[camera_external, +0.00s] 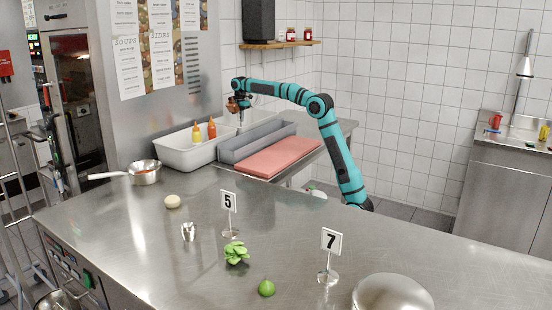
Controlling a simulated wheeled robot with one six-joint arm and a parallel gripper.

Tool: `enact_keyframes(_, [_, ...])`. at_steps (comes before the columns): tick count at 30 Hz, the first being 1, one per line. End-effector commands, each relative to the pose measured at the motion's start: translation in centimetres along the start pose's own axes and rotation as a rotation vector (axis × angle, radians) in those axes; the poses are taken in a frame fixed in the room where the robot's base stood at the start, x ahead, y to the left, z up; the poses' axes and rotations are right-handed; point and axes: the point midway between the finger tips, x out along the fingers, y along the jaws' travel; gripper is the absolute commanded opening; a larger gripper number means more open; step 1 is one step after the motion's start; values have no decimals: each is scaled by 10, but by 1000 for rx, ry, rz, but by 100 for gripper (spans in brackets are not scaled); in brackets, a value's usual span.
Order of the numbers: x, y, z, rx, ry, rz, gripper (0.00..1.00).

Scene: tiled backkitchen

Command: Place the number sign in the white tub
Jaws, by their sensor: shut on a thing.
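My gripper (241,113) is above the tub's right side and the grey bin's left end, pointing down. It is shut on a thin, pale thing (240,127) that hangs below it, too small to identify. A number sign reading 5 (228,202) stands upright on the steel counter. Another number sign reading 7 (331,242) stands upright nearer the front right.
A grey bin (228,155) and a pink board (270,160) lie right of the tub. A saucepan (144,174) is left of it. A bun (172,201), a metal cup (188,232), green leaves (236,252), a lime (266,288) and a metal dome (393,293) are on the counter.

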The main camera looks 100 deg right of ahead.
Motion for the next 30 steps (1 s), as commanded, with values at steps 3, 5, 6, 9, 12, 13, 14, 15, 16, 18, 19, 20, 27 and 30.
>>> enact_keyframes(3, [-1, 0, 0, 0, 0, 1, 0])
enact_keyframes(5, [0, 0, 0, 0, 0, 1, 0])
enact_keyframes(6, [0, 0, 0, 0, 0, 0, 0])
enact_keyframes(9, [2, 0, 0, 0, 0, 0, 16])
enact_keyframes(12, [2, 0, 0, 0, 0, 0, 32])
enact_keyframes(13, [2, 0, 0, 0, 0, 0, 32])
enact_keyframes(14, [2, 0, 0, 0, 0, 0, 32])
enact_keyframes(15, [2, 0, 0, 0, 0, 0, 32])
enact_keyframes(16, [2, 0, 0, 0, 0, 0, 32])
enact_keyframes(18, [2, 0, 0, 0, 0, 0, 32])
enact_keyframes(19, [2, 0, 0, 0, 0, 0, 32])
enact_keyframes(20, [1, 0, 0, 0, 0, 0, 32])
enact_keyframes(27, [-19, 0, 0, 0, 0, 3, 32])
enact_keyframes(30, [-38, 1, 0, 0, 0, 3, 32])
